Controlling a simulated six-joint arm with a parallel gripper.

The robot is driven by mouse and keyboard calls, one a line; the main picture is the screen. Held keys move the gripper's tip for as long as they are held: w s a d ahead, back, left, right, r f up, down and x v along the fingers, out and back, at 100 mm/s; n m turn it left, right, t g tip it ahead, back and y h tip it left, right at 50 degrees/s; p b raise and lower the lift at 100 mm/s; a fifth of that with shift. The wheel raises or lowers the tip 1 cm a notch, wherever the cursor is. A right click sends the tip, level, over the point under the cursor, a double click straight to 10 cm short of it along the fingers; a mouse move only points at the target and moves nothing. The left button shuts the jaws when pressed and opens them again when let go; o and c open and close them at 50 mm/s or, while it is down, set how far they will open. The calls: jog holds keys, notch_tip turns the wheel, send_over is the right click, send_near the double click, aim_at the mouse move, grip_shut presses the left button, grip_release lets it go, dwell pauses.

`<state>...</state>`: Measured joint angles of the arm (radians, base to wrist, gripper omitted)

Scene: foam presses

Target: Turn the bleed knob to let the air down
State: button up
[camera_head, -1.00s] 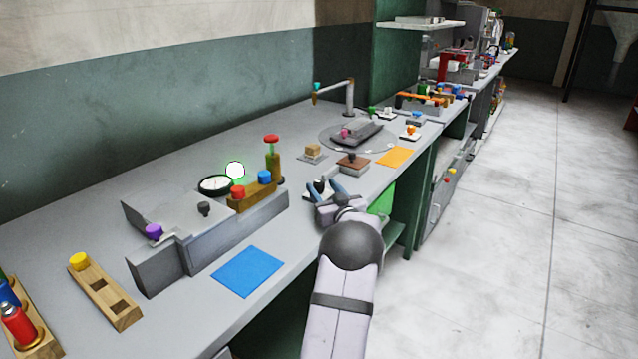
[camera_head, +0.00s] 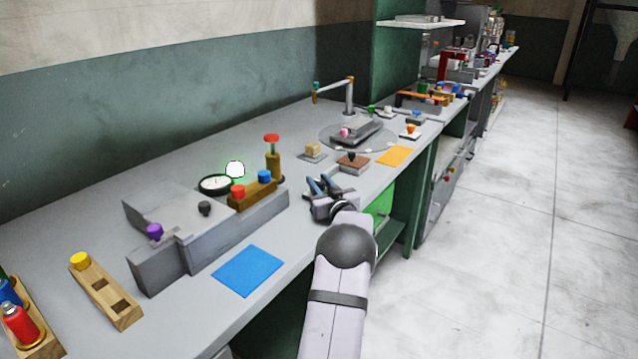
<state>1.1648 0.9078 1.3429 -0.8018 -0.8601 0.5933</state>
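A grey stepped press (camera_head: 235,228) stands on the bench at left centre. On it are a round black-rimmed gauge (camera_head: 215,184), a brass block (camera_head: 250,195) with a red knob (camera_head: 238,190) and a blue knob (camera_head: 264,176), a black knob (camera_head: 204,208) and a purple knob (camera_head: 154,231). I cannot tell which is the bleed knob. A red-topped brass plunger (camera_head: 272,150) stands behind the block. A white lamp (camera_head: 235,169) with a green halo glows by the gauge. My gripper (camera_head: 322,184) is open, its blue-grey fingers apart, right of the press and touching no knob. The gauge reading is too small to read.
A blue mat (camera_head: 248,271) lies in front of the press. A brown block (camera_head: 352,163), an orange mat (camera_head: 395,156) and a round turntable (camera_head: 330,140) lie beyond my gripper.

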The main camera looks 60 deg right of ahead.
jog(key=shift+d+r+n+t+y+p, duration=0.1)
jog(key=shift+r+n+t+y+p, duration=0.35)
jog(key=shift+n+y+p, duration=0.6)
jog(key=shift+f+n+t+y+p, duration=0.2)
jog(key=shift+n+t+y+p, duration=0.35)
jog(key=shift+y, duration=0.4)
jog(key=shift+n+t+y, duration=0.4)
jog(key=shift+n+y, duration=0.1)
jog(key=shift+y, duration=0.8)
jog(key=o, duration=1.1)
jog(key=shift+c, duration=0.2)
jog(key=shift+f, duration=0.15)
jog(key=shift+s+b, duration=0.1)
jog(key=shift+b, duration=0.2)
